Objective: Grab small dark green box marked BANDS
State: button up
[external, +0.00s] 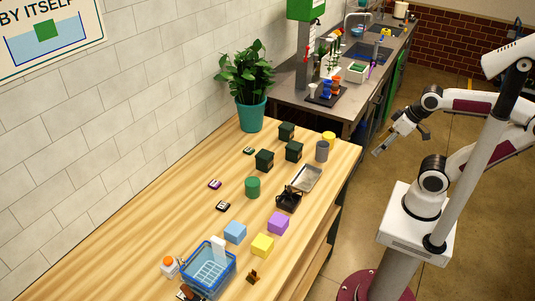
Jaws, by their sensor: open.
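Several small dark green, nearly black boxes stand on the wooden table: one at the back (287,131), one to its right and nearer (294,151), and one on the left (264,160). Any marking on them is too small to read, so I cannot tell which one says BANDS. A small flat dark green piece (249,151) lies left of them. My gripper (379,150) is open and empty, off the table's right edge and apart from all the boxes.
A grey cup (322,151), metal tray (307,178), black holder (288,199) and green cylinder (252,187) stand near the boxes. A potted plant (251,112) is behind. Colored cubes (262,245) and a blue basket (209,268) are at the front. The left tabletop is mostly clear.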

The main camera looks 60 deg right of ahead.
jog(key=shift+w, duration=0.15)
jog(key=t+y, duration=0.1)
jog(key=t, duration=0.5)
send_over(270, 159)
jog(key=s+d, duration=0.2)
jog(key=s, duration=0.8)
notch_tip(270, 159, down, 7)
jog(key=w+f, duration=0.1)
jog(key=w+a+f+t, duration=0.1)
jog(key=w+f, duration=0.1)
jog(key=w+f+t, duration=0.1)
jog(key=shift+w+a+f+h, duration=0.25)
jog(key=shift+w+f+h, duration=0.05)
jog(key=shift+w+a+f+t, duration=0.1)
jog(key=shift+w+f+t, duration=0.15)
jog(key=shift+f, duration=0.2)
jog(key=shift+w+a+f+t, duration=0.15)
jog(key=shift+f+t, duration=0.1)
jog(key=shift+f, duration=0.15)
jog(key=shift+w+d, duration=0.1)
jog(key=shift+x, duration=1.2)
jog(key=shift+d, duration=0.1)
